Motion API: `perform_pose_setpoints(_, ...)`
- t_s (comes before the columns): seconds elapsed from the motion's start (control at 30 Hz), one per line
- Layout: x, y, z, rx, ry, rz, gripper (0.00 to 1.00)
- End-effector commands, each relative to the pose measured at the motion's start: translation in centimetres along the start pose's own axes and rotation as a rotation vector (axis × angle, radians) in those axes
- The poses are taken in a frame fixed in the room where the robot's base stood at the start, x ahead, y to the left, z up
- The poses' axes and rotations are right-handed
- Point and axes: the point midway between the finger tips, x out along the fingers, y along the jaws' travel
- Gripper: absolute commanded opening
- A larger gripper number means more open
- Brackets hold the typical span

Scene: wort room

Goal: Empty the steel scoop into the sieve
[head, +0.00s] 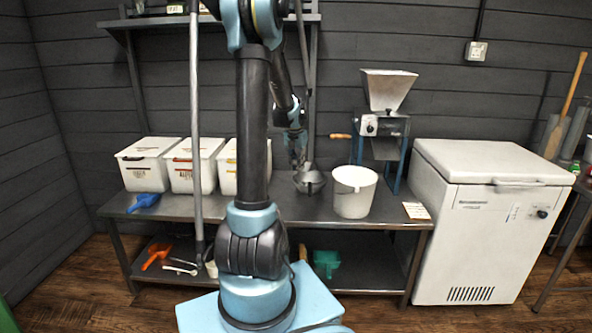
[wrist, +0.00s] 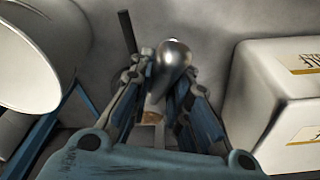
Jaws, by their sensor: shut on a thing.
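My gripper (head: 297,148) hangs over the bench, between the white bins and the white bucket. It is shut on the handle of the steel scoop, whose shiny rounded bowl (wrist: 173,58) shows beyond the fingers in the wrist view. A wooden part of its handle (wrist: 154,104) shows between the fingers (wrist: 158,98). I cannot see what the scoop holds. The sieve is not clear in the wrist view.
The white bucket (head: 354,193) stands close right of the sieve; it also fills the upper left of the wrist view (wrist: 35,55). White bins (head: 194,168) stand left. A mill (head: 386,105) stands behind. A blue scoop (head: 144,202) lies at the bench's left end.

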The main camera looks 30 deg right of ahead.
Motion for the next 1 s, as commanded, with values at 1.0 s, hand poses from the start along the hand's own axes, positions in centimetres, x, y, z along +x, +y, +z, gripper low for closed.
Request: perform_pose_setpoints(1.0, -3.4, -0.1, -4.7, -0.002, -0.338, -0.001, 0.0)
